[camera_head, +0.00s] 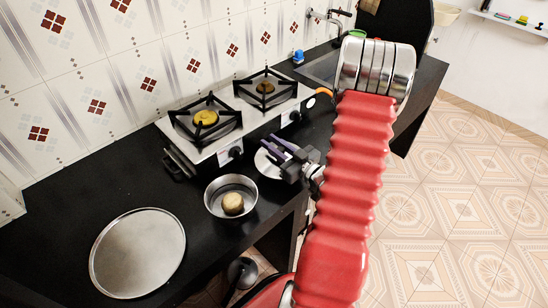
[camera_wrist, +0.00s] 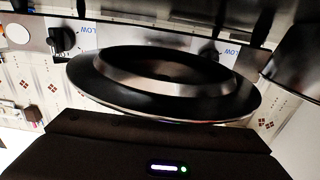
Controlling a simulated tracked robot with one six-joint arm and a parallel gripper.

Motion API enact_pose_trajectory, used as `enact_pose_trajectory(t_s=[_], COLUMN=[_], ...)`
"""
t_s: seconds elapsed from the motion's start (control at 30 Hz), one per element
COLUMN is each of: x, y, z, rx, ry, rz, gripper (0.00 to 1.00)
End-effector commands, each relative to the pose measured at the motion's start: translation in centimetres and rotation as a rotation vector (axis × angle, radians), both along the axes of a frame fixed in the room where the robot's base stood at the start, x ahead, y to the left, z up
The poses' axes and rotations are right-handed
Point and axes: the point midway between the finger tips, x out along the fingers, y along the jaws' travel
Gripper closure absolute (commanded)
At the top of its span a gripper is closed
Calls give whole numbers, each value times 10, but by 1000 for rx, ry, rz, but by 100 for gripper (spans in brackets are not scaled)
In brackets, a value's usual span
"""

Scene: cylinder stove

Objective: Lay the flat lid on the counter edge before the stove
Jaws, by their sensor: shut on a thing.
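The flat lid (camera_head: 264,168) is a small round metal disc at the counter's front, just before the stove, partly hidden behind my gripper. My gripper (camera_head: 277,146), with purple fingers, is shut on it. In the wrist view the lid (camera_wrist: 165,88) fills the middle as a dark disc with a shiny ring. I cannot tell whether the lid touches the counter. The stove (camera_head: 228,135) has two burners and stands behind the lid, its knobs facing it. The black counter (camera_head: 60,225) runs along the wall.
A steel pan (camera_head: 212,202) holding a round bun (camera_head: 233,203) stands left of my gripper. A large round metal tray (camera_head: 137,252) lies farther left. A blue item (camera_head: 298,57) stands at the back. Bare counter shows between the tray and the pan.

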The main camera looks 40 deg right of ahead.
Motion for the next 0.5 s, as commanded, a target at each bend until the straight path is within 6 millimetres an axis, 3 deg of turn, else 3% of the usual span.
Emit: enact_pose_trajectory(t_s=[0.2,0.5], x=[0,0], y=[-1,-1], z=[-16,-16], rx=[0,-1], ry=[0,0], rz=[-1,-1], gripper=[100,100])
